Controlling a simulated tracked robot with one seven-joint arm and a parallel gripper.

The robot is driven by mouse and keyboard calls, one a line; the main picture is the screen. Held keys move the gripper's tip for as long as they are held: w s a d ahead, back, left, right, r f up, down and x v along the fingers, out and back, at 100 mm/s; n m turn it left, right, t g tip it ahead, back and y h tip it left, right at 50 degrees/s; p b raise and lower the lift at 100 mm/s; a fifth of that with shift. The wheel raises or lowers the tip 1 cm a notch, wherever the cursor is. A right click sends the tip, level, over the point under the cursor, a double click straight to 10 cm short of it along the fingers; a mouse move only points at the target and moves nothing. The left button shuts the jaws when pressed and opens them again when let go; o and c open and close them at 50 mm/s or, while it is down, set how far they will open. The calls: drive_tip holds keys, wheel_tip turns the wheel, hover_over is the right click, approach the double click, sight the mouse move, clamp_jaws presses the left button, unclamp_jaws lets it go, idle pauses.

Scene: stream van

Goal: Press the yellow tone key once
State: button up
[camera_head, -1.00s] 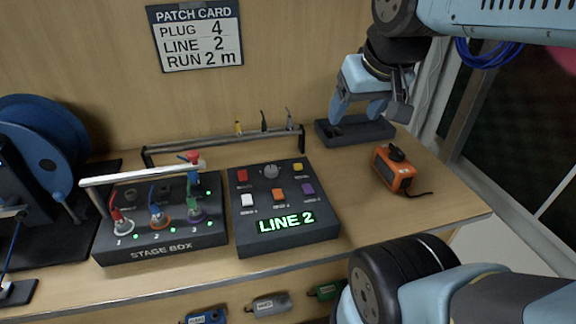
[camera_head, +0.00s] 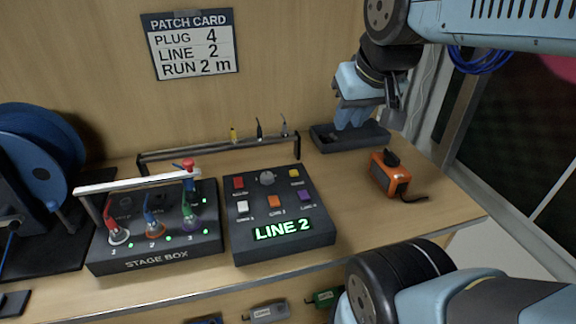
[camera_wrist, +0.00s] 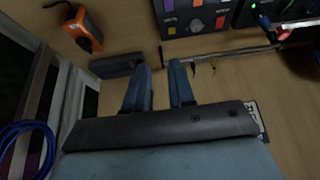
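The yellow tone key (camera_head: 294,173) is a small key at the back right of the dark control box (camera_head: 327,239). In the wrist view the yellow key (camera_wrist: 172,30) shows near the top, beyond my fingertips. My gripper (camera_head: 352,126) hangs over the dark tray at the back right, to the right of the key and apart from it. In the wrist view its fingers (camera_wrist: 160,66) have a narrow empty gap between them. The box's display reads LINE 2.
The stage box (camera_head: 155,262) with plugs and a white bar stands left of the control box. A low rail (camera_head: 220,147) with small clips runs behind both. The dark tray (camera_head: 382,136) and an orange device (camera_head: 389,178) lie to the right.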

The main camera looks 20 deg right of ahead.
clamp_jaws()
idle(1.1)
